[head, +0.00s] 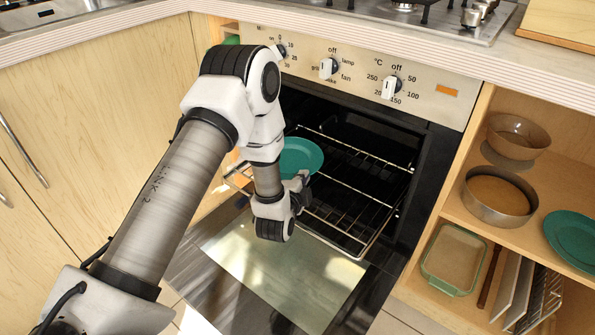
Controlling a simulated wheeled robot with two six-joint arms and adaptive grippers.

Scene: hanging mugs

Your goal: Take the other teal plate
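One teal plate (300,157) shows in the head view at the left side of the open oven, partly hidden behind my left arm. My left gripper (301,186) is just below this plate, close to its near edge. My arm and wrist hide much of the fingers, so I cannot tell whether they grip the plate or only sit beside it. Another teal plate (573,239) lies on the shelf of the right cabinet, cut off by the picture edge. My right gripper is not in view.
The oven door (285,270) is folded down, and a wire rack (350,190) sticks out over it. The right shelf also holds a brown bowl (518,137) and a round pan (499,195). Below are a green-rimmed baking dish (452,260) and a dish rack (543,300).

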